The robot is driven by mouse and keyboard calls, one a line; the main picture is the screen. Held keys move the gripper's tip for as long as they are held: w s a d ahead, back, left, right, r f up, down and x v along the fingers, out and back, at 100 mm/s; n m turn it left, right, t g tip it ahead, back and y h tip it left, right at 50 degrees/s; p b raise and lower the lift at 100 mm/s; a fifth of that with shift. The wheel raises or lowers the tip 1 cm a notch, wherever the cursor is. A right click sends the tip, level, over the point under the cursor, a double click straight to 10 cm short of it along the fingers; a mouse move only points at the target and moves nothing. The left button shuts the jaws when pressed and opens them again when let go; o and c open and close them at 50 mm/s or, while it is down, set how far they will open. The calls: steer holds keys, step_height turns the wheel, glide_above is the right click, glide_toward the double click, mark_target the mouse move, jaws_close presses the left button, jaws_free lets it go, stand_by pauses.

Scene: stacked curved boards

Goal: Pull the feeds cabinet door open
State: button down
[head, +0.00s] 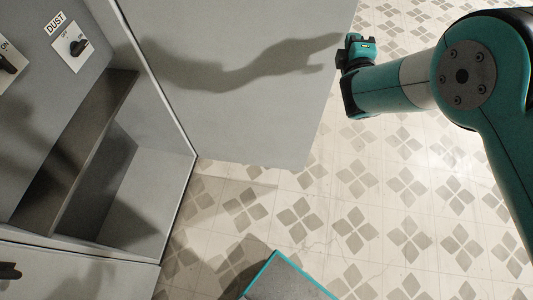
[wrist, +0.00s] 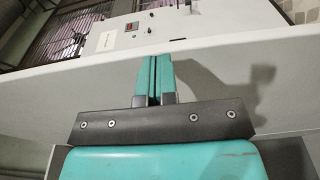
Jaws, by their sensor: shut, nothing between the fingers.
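A plain grey cabinet door (head: 235,95) stands swung wide out from the cabinet (head: 180,125) in the head view. Its label is not in view, so I cannot read "feeds" on it. The cabinet's inside shows, with a shelf (head: 85,130). My gripper (head: 350,42) is beside the door's free edge, on the right. In the wrist view my gripper's teal fingers (wrist: 153,78) are together and empty, in front of the grey door (wrist: 225,80). I cannot tell whether they touch it.
A second closed grey panel with a dark knob (head: 10,270) is at the lower left. Patterned tile floor (head: 400,220) is clear on the right. A control box (wrist: 135,30) shows beyond the door.

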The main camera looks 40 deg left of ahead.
steer(key=shift+w+a, duration=0.1)
steer(key=shift+w, duration=0.15)
stand_by(0.5)
